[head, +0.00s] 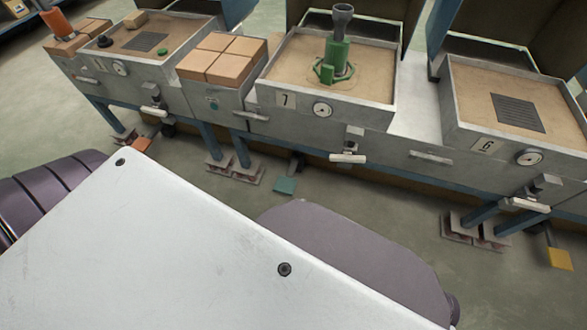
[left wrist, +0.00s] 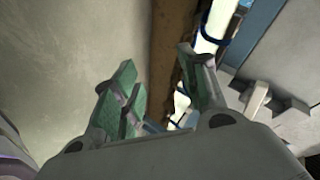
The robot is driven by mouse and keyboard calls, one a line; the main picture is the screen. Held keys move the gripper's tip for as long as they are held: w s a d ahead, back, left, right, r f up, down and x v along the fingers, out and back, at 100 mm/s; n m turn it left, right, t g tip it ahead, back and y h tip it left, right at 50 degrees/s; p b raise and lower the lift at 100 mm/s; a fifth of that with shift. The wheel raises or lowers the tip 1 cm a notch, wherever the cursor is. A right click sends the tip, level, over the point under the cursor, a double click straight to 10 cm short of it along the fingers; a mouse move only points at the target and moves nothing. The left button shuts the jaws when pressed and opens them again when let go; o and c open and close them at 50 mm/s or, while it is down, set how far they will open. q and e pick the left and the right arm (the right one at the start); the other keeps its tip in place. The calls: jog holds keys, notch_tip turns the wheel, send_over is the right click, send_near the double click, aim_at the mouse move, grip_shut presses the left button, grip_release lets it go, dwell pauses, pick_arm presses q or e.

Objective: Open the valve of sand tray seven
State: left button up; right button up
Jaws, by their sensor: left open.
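Sand tray seven (head: 385,116) is the middle sand-filled tray in the head view, with a "7" plate (head: 286,100) and a round gauge (head: 322,109) on its front. Its valve (head: 354,134) sits below the front, with a pale handle (head: 348,158) lying roughly crosswise. My left gripper (left wrist: 160,82) is open in the left wrist view, its green-padded fingers apart with nothing between them. A pale handle on a grey bracket (left wrist: 258,97) shows right of the fingers, apart from them; I cannot tell whose it is.
A green fitting with a grey funnel (head: 338,45) stands in tray seven. Tray six (head: 530,150), with its own valve handle (head: 525,204), is to the right. Tan blocks (head: 222,58) stand to the left. Open floor lies before the bench.

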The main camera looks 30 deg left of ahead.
pick_arm(q)
jog(key=shift+s+a+f+n+g+p, duration=0.3)
jog(key=shift+s+a+f+n+p, duration=0.1)
jog(key=shift+s+f, duration=0.3)
pick_arm(e)
jog(key=shift+a+r, duration=0.2)
jog(key=shift+r, duration=0.25)
pick_arm(q)
jog(key=shift+c, duration=0.3)
